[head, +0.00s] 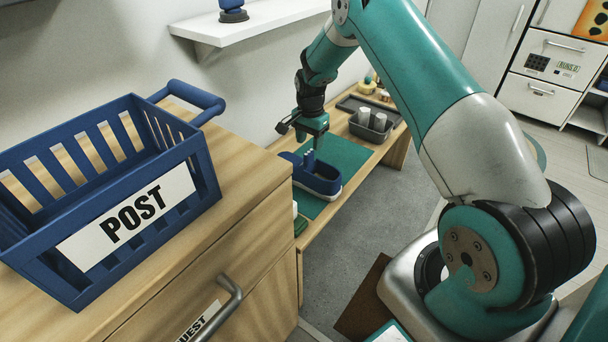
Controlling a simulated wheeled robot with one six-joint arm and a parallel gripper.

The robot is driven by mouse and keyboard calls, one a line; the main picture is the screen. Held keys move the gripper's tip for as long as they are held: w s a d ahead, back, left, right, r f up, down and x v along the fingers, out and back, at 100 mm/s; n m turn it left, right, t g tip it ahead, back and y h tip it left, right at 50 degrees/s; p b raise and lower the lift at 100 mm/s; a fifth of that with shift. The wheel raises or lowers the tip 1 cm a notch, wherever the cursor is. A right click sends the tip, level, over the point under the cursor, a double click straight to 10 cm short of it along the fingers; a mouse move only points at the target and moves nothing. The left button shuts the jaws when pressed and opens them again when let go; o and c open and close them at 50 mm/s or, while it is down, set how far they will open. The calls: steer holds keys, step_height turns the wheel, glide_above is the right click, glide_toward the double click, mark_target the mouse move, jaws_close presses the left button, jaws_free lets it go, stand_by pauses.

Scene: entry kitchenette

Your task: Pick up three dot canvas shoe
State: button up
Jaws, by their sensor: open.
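A blue canvas shoe (326,184) with a pale sole sits on a green mat (344,155) on the low wooden bench. Small white dots show near its top, just under my gripper. My gripper (314,144) is open and points down over the shoe. A finger looks very close to the shoe's top; I cannot tell whether it touches.
A blue POST crate (82,262) stands on the wooden cabinet (247,207) at left, close to the bench. A grey caddy with white cups (371,126) and a dark tray (363,104) lie farther along the bench. A white shelf (255,27) juts out above.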

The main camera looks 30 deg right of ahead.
mark_target(309, 152)
steer(key=shift+w+f+b, duration=0.15)
steer(key=shift+f+b, duration=0.3)
steer(key=shift+f, duration=2.75)
steer(key=shift+c, duration=0.5)
jaws_close()
